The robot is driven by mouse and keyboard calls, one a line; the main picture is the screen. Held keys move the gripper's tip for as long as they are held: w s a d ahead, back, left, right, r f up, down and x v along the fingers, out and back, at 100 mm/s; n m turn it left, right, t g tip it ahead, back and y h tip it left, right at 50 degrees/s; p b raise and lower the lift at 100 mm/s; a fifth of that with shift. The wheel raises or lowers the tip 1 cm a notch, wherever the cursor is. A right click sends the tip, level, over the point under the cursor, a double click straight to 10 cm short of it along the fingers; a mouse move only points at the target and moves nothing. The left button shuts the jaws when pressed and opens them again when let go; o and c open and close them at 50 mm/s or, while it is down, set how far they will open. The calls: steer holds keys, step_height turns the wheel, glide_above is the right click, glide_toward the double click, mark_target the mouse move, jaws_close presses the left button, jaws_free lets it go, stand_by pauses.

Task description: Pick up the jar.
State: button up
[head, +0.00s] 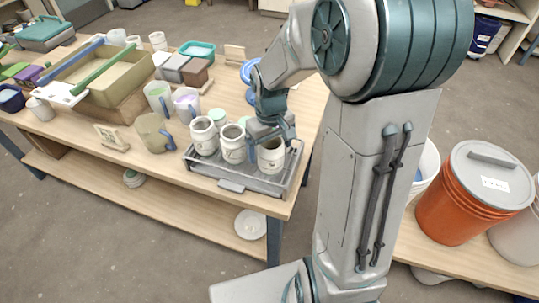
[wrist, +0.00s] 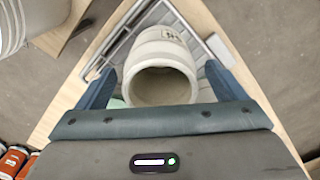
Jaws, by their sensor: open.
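A cream jar (head: 271,158) stands upright at the right end of a grey tray (head: 240,185) on the wooden table. My gripper (head: 270,146) is over this jar, with its blue fingers open on either side. In the wrist view the same jar (wrist: 160,48) lies between the two open fingers of my gripper (wrist: 162,84), with visible gaps at both sides. Its open mouth faces the camera and its inside looks empty. Two similar jars stand on the tray to its left, a middle one (head: 232,146) and a left one (head: 204,137).
Blue-handled pitchers (head: 158,97) and a greenish jug (head: 152,133) stand left of the tray. A large basin (head: 105,80) is farther left. An orange bucket (head: 462,205) stands on a low bench at right. The tray is near the table's front right corner.

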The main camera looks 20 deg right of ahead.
steer(key=shift+f, duration=1.4)
steer(key=c, duration=1.3)
steer(key=shift+r, duration=0.1)
steer(key=shift+c, duration=0.3)
